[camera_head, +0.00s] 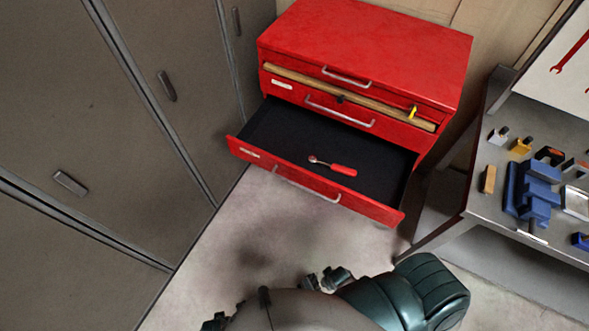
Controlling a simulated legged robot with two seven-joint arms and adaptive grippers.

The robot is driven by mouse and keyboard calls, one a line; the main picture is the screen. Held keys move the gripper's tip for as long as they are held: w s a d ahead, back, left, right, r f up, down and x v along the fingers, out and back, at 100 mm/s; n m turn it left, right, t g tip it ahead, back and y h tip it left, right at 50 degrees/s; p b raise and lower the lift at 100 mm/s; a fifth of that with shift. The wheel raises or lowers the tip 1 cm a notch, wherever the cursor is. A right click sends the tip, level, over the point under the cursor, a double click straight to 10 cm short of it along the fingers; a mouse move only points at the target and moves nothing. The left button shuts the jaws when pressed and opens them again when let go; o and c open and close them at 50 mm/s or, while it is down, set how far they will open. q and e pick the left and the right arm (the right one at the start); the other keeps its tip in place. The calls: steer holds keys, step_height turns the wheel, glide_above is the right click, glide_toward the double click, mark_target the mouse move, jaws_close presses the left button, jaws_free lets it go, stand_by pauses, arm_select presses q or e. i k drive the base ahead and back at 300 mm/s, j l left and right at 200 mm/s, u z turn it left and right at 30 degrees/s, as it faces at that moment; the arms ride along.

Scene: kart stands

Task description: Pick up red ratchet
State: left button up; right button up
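The red ratchet (333,166) has a red handle and a small silver head pointing left. It lies on the black lining of an open drawer (262,135) in the red tool chest (370,38). The ratchet is fully visible, with nothing touching it except the drawer floor. Neither of my grippers can be made out in the head view. Only grey and dark green parts of my own body show at the bottom edge, well short of the drawer.
Grey lockers (110,130) stand close along the left. A metal workbench (474,190) on the right holds a blue vise (532,190) and small blocks. A yellow key or tag (412,112) hangs on the chest front. The floor before the drawer is clear.

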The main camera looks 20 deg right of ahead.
mark_target(312, 160)
steer(key=j+z, duration=0.1)
steer(key=z, duration=0.95)
steer(key=k+l, duration=0.05)
